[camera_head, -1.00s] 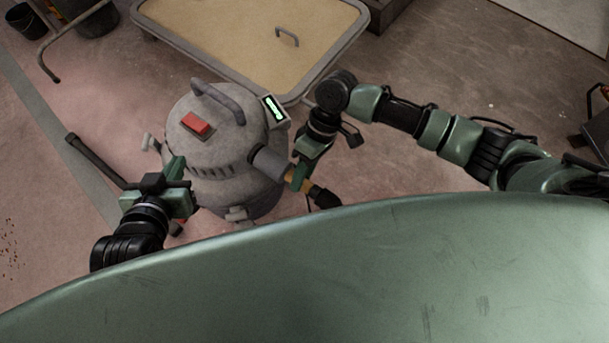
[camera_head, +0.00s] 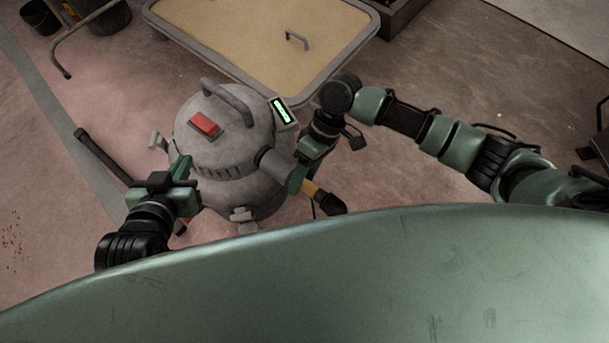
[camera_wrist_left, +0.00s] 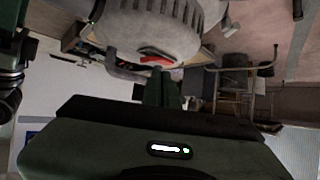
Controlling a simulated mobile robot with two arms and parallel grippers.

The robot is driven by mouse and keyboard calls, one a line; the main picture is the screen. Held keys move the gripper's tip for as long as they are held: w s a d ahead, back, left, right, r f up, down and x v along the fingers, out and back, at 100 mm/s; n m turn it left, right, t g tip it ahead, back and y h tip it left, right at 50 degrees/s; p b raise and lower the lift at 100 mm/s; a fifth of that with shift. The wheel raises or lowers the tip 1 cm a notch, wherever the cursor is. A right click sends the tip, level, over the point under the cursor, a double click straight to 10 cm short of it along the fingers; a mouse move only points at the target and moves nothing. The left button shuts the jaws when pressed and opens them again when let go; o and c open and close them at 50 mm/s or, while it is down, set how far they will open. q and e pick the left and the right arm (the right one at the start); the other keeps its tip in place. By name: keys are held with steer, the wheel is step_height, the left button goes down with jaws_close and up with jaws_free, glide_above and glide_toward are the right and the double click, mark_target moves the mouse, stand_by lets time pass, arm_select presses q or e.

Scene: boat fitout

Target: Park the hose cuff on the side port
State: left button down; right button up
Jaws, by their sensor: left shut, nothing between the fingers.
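The grey vacuum canister (camera_head: 215,150) stands on the floor with a red switch (camera_head: 206,124) on top. Its side port (camera_head: 275,163) is a grey stub pointing right and down. The hose cuff (camera_head: 313,190), a yellow-orange band with a black end, lies roughly in line with the port. My right gripper (camera_head: 298,180) is between the port and the cuff; its fingers hide whether cuff and port touch and whether it grips the cuff. My left gripper (camera_head: 183,166) is shut and empty beside the canister's left side. It also shows in the left wrist view (camera_wrist_left: 158,88), below the canister (camera_wrist_left: 155,35).
A tan-topped cart (camera_head: 335,85) with a grey rim stands behind the canister. A dark tube (camera_head: 103,157) sticks out at left. Dark buckets (camera_head: 40,17) and a metal frame are at the back left. Open floor lies to the right.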

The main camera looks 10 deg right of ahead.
steer(key=shift+d, duration=0.1)
steer(key=shift+d+r, duration=0.1)
steer(key=shift+r, duration=0.15)
arm_select(q)
steer(key=s+a+f+g+y+p, duration=0.1)
steer(key=s+a+f+g+p, duration=0.1)
steer(key=s+f+g, duration=0.4)
steer(key=shift+s+a+f+y, duration=0.25)
steer(key=shift+s+a, duration=0.5)
steer(key=shift+s, duration=1.45)
arm_select(e)
steer(key=v, duration=0.7)
